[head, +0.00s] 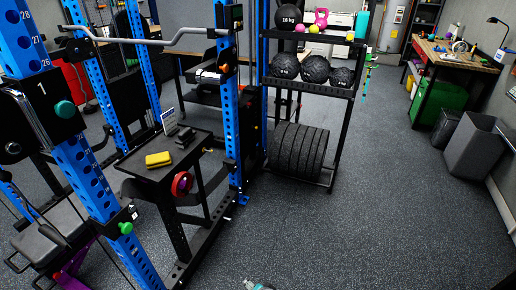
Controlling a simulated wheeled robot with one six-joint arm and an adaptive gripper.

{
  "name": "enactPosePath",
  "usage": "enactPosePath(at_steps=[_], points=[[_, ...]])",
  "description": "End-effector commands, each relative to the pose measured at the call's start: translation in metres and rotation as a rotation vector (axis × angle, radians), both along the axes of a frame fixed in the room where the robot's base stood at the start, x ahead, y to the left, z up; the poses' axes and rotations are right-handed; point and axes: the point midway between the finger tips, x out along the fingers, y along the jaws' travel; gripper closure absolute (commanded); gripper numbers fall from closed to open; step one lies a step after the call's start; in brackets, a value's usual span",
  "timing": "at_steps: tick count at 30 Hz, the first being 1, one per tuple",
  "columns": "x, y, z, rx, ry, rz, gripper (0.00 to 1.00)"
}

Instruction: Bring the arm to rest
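No part of my arm that I can make out shows in the head view, and my gripper is not in view. Whether it is open, shut or holding something is hidden. A small pale and teal thing (257,286) is cut off by the bottom edge, too little of it showing to tell what it is.
A blue power rack (229,120) with a bar fills the left. Its dark tray (150,176) holds a yellow block (158,159) and dark items. A shelf (316,90) with balls stands behind. A workbench (450,57) and grey bin (472,148) are right. The middle floor is clear.

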Motion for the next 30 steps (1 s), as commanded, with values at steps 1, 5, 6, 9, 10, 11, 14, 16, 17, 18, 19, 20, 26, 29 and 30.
enactPosePath(at_steps=[1, 5, 6, 9, 10, 11, 14, 16, 17, 18, 19, 20, 26, 29, 30], points=[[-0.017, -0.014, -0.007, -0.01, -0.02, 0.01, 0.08], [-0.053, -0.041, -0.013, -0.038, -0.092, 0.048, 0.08], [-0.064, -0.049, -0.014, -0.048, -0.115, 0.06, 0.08], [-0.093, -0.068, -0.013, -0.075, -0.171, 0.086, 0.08], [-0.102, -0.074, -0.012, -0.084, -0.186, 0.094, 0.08], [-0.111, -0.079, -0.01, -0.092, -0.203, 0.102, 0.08], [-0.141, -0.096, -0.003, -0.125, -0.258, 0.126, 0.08], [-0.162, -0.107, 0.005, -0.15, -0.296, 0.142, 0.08], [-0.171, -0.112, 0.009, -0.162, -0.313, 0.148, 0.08], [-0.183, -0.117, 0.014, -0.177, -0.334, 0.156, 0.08], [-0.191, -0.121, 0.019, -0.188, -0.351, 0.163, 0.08], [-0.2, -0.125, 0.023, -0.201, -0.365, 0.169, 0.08], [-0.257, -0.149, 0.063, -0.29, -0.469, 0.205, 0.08], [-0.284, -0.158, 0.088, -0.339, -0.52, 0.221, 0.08], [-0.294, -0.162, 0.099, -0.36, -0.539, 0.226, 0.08]])
